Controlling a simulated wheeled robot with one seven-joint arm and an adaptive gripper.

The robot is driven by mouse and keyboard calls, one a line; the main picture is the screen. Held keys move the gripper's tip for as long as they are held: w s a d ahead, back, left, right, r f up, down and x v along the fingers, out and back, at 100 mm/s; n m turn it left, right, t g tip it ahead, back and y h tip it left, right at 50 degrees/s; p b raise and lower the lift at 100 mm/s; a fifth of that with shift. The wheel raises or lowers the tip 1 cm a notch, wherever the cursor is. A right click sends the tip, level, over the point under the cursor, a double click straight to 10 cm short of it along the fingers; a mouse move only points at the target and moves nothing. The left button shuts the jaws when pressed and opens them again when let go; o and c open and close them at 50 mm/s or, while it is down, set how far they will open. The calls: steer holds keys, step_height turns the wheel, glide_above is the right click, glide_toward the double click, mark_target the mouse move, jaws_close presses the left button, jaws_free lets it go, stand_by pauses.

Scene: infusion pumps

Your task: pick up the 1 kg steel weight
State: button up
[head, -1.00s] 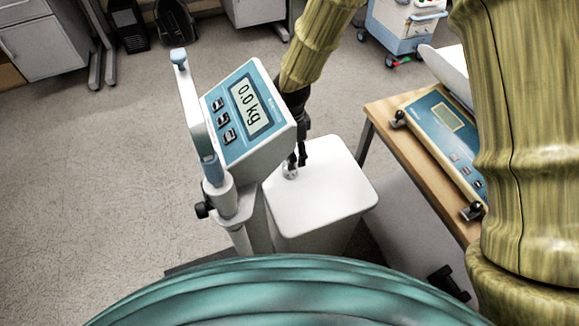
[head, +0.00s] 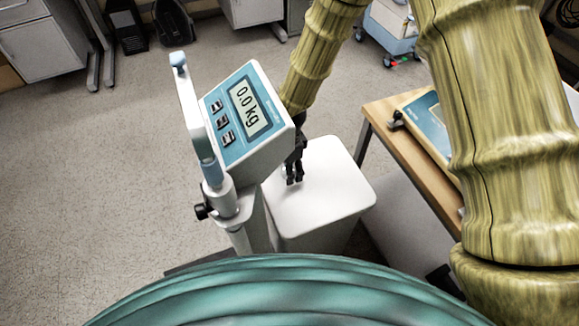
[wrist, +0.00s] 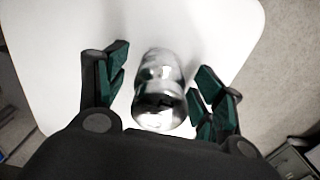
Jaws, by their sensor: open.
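The steel weight (wrist: 160,92) is a shiny, rounded silver piece on the white top of a pedestal (head: 325,190). In the wrist view it sits between the two fingers of my gripper (wrist: 160,72), with a gap visible on each side. My gripper is open, with its dark green pads on either side of the weight. In the head view my gripper (head: 294,180) is low over the left part of the white top, and its fingers hide most of the weight.
A blue and white display unit (head: 246,115) reading 0.0 kg stands on a post close to the left of my gripper. A wooden table (head: 410,160) with a blue device (head: 430,122) is to the right. The rest of the white top is clear.

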jaws_close()
steer(key=shift+r, duration=0.1)
stand_by(0.3)
